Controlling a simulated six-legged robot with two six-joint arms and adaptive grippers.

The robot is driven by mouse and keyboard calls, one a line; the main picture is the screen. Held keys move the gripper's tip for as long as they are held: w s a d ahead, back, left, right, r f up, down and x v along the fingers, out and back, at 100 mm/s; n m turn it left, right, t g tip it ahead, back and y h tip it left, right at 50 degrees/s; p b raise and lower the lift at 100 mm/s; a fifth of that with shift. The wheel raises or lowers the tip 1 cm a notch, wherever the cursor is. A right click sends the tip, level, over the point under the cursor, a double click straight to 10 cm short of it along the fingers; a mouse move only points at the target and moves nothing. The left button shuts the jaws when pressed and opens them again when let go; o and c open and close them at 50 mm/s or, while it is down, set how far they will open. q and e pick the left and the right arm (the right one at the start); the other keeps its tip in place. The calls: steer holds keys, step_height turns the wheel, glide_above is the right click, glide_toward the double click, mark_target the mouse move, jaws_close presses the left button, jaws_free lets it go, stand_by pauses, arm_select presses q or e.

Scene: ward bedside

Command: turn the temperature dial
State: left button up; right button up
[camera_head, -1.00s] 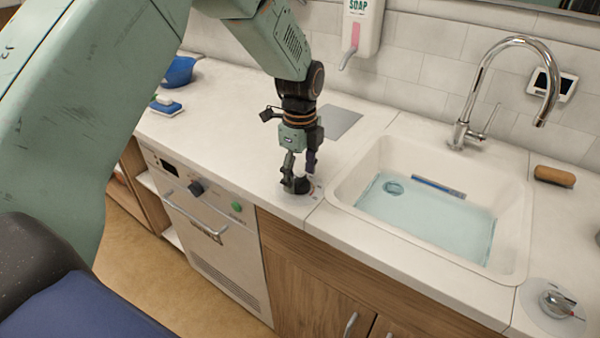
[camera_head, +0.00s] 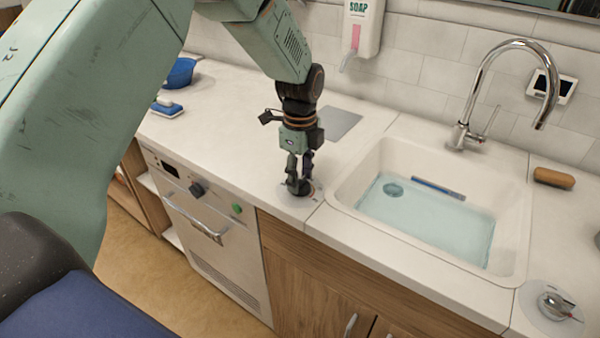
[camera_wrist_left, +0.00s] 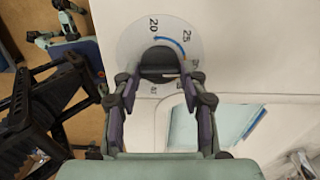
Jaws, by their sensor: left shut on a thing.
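The temperature dial is a round pale plate with a dark knob (camera_wrist_left: 159,62) at its middle, in the wrist view. Its printed numbers include 20 and 25, with a blue arc near the top. In the head view the dial's plate (camera_head: 312,192) shows on the counter left of the sink, mostly hidden by my gripper. My left gripper (camera_head: 299,187) points down over the dial. It is shut on the knob, with one finger at each side, as the wrist view (camera_wrist_left: 160,92) also shows. My right gripper is not in view.
A white sink (camera_head: 345,190) with water lies just right of the dial, under a chrome tap (camera_head: 463,135). A second round plate with a metal knob (camera_head: 556,306) is at the lower right. A soap dispenser (camera_head: 362,28) hangs behind.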

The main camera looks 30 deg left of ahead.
arm_select(q)
steer(key=n+p, duration=0.3)
steer(key=shift+s+r+n+p, duration=0.1)
steer(key=shift+n+p, duration=0.25)
steer(key=shift+n, duration=0.05)
steer(key=n+p, duration=0.2)
steer(key=n, duration=0.2)
steer(key=shift+n+p, duration=0.3)
steer(key=shift+p, duration=0.05)
steer(key=n+p, duration=0.2)
steer(key=n, duration=0.3)
steer(key=n+p, duration=0.1)
steer(key=n, duration=0.4)
steer(key=shift+n, duration=0.4)
steer(key=shift+f+p, duration=0.2)
steer(key=shift+p, duration=0.1)
steer(key=o, duration=1.1)
steer(key=shift+o, duration=0.2)
steer(key=shift+r, duration=0.15)
